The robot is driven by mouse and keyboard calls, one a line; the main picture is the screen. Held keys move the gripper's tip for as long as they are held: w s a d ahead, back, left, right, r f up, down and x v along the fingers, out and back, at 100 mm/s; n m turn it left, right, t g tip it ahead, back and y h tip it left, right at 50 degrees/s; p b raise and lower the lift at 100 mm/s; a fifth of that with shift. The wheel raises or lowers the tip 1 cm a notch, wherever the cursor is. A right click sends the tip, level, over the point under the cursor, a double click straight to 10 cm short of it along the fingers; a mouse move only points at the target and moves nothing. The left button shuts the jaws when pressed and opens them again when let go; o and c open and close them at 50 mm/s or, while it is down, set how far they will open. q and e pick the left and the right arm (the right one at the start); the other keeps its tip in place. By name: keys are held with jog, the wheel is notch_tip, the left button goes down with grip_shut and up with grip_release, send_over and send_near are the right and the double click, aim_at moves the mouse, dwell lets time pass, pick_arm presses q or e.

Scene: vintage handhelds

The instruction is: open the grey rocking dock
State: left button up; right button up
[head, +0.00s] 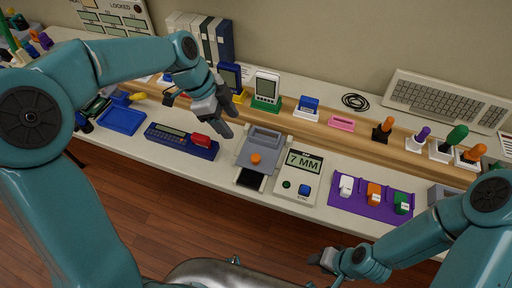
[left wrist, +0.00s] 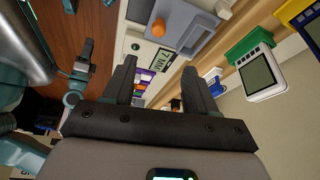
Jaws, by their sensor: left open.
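The grey rocking dock (head: 263,141) stands near the table's front edge, left of a white unit with a "7 MM" display. An orange knob (head: 255,158) sits on its grey top part, and a dark recess (head: 250,180) shows at its front. In the left wrist view the dock (left wrist: 200,22) and its orange knob (left wrist: 157,27) are beyond the fingers. My left gripper (head: 229,119) is open and empty, above and left of the dock, apart from the knob. My right gripper (head: 318,260) is low in front of the table; its jaw state is unclear.
The display unit (head: 302,175) stands close on the dock's right, then a purple tray (head: 374,208) with several coloured items. A blue calculator-like device (head: 180,140) lies on the left. A wooden rail (head: 345,139) behind carries handhelds and docks. A keyboard (head: 446,100) is at the back right.

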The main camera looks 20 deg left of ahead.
aim_at(255, 157)
pick_arm(q)
jog(key=x, duration=1.5)
jog(key=shift+s+f+p, duration=0.2)
jog(key=shift+p, duration=0.2)
jog(key=shift+w+d+f, duration=0.15)
jog(key=shift+f, duration=0.25)
jog(key=shift+r, duration=0.1)
grip_shut()
